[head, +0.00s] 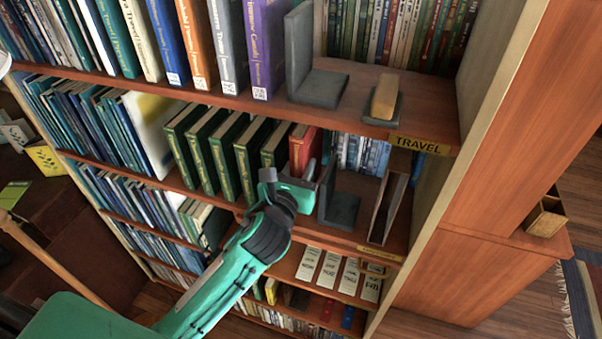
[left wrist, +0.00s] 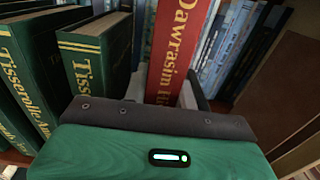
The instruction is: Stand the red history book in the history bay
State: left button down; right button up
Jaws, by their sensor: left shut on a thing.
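The red book (head: 305,146) stands upright on the second shelf, at the right end of a row of green books (head: 243,155). Its gold-lettered spine (left wrist: 176,45) faces me in the left wrist view. My left gripper (head: 308,175) is at the lower part of the book and shut on it; my wrist hides the book's foot. A grey bookend (head: 340,207) stands just right of my gripper. The label plate (head: 380,253) on this shelf's edge is too small to read, so I cannot tell whether this is the history bay. My right gripper is not in view.
A brown upright holder (head: 389,207) stands right of the bookend. Blue books (head: 362,153) stand behind. The shelf above carries a TRAVEL label (head: 418,144), a bookend (head: 315,84) and a tan block (head: 385,96). The side panel (head: 440,190) bounds the right.

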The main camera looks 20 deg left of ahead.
pick_arm(q)
jog(key=shift+f+p, duration=0.4)
jog(key=shift+f, duration=1.25)
jog(key=shift+f, duration=0.15)
jog(key=c, duration=1.1)
grip_release()
jog(key=shift+s, duration=0.1)
jog(key=shift+s+a+b, duration=0.2)
jog(key=shift+s+b, duration=1.65)
jog(key=shift+s, duration=4.05)
